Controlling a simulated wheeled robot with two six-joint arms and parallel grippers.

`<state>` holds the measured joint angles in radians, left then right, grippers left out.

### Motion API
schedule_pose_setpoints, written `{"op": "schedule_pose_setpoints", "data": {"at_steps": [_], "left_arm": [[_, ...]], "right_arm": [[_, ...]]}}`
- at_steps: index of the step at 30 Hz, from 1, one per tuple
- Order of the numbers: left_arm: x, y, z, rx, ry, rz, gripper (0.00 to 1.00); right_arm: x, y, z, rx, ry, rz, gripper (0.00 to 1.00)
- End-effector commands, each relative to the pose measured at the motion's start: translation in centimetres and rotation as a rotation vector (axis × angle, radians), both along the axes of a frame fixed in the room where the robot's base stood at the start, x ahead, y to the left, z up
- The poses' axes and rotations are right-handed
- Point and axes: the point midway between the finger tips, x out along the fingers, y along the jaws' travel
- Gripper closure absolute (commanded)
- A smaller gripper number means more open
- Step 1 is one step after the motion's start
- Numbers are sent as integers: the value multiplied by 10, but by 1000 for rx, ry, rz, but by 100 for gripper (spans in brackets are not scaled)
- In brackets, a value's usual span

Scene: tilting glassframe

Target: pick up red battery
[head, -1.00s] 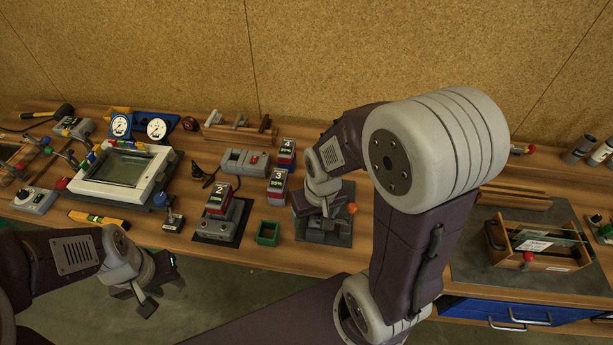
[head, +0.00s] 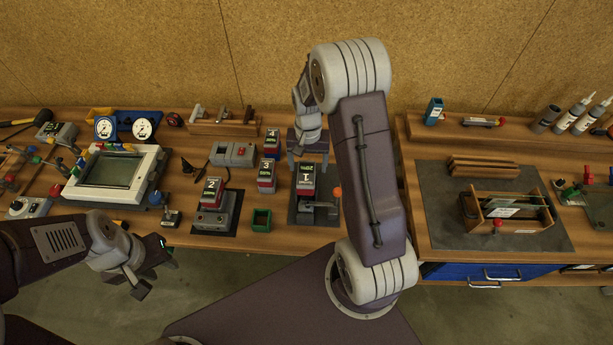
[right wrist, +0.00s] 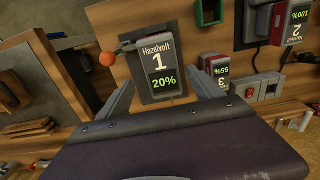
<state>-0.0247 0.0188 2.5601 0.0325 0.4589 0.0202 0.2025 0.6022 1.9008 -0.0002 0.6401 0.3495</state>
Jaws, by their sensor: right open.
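Battery 1 (head: 306,181), red-sided with a dark label face, stands in a grey dock with an orange-knobbed lever on a dark plate. In the right wrist view its label (right wrist: 160,62) reads Hazelvolt 1, 20%. My right gripper (head: 307,160) is open, just behind and above battery 1. In the wrist view its fingers lie on either side of the battery, apart from it. Similar red batteries are battery 2 (head: 211,190) in another dock, battery 3 (head: 266,175) and battery 4 (head: 272,141). My left gripper (head: 152,273) looks open and empty at the bench front.
A green bin (head: 261,220) stands left of the dock. A grey device (head: 233,154) lies behind it. A wooden frame holder (head: 514,213) stands on a dark mat at right. A wooden rack (head: 225,127) is at the back. The orange lever knob (head: 337,191) is close to battery 1.

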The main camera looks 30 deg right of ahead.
Motion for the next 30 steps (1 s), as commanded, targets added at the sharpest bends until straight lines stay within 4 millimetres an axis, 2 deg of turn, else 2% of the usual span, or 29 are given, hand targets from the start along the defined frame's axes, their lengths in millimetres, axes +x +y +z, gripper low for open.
{"op": "schedule_pose_setpoints", "data": {"at_steps": [7,11,15,30], "left_arm": [[0,0,11,0,0,0,64],[0,0,28,0,0,0,64],[0,0,30,0,0,0,64],[0,0,27,0,0,0,64]], "right_arm": [[-2,2,-12,1,3,2,25],[-6,8,-34,1,6,3,25],[-4,7,-56,1,1,2,25],[-4,7,-62,0,-1,2,25]]}}
